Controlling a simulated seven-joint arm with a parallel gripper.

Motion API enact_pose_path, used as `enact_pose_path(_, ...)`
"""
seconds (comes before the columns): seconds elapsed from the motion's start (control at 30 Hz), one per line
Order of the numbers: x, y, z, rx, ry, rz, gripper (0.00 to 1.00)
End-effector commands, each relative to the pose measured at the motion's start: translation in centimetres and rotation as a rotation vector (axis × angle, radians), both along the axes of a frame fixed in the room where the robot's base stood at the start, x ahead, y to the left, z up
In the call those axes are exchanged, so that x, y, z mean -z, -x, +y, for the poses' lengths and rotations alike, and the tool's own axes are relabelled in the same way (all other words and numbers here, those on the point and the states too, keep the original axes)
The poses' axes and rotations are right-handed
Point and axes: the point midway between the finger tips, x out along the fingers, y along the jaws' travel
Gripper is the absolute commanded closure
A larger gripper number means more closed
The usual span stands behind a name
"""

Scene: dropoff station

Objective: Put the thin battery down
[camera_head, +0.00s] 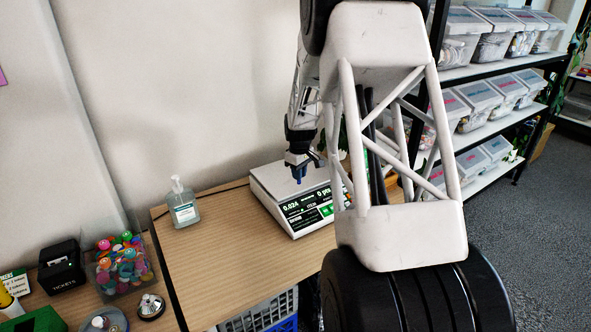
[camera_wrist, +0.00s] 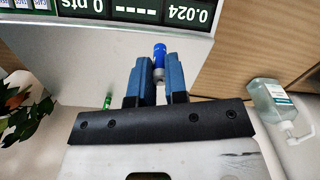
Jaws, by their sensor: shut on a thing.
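The thin battery, a small blue cylinder with a silver end, shows between my gripper's fingertips in the wrist view (camera_wrist: 159,58). My gripper (camera_wrist: 159,78) has blue fingers and is shut on it, with one end of the battery sticking out past the tips. In the head view my gripper (camera_head: 299,172) is over the plate of a white scale (camera_head: 263,183). I cannot tell whether the battery touches the plate. The scale also shows in the wrist view (camera_wrist: 95,55), and its display reads 0.024. A small green cylinder (camera_wrist: 107,102) is seen beside my left finger.
A sanitizer bottle (camera_head: 183,203) stands on the wooden table (camera_head: 215,265) left of the scale. A clear box of colourful toys (camera_head: 123,263) and a black ticket box (camera_head: 62,266) are farther left. Shelves with bins (camera_head: 480,100) stand at right. My arm hides the scale's right side.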

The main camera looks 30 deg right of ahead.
Motion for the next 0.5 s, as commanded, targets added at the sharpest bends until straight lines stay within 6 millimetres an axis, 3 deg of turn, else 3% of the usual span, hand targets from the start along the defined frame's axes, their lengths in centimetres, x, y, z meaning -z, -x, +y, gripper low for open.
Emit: enact_pose_path(0.5, 0.7, -6.2, -2.9, 0.0, 0.0, -0.001, 1.0)
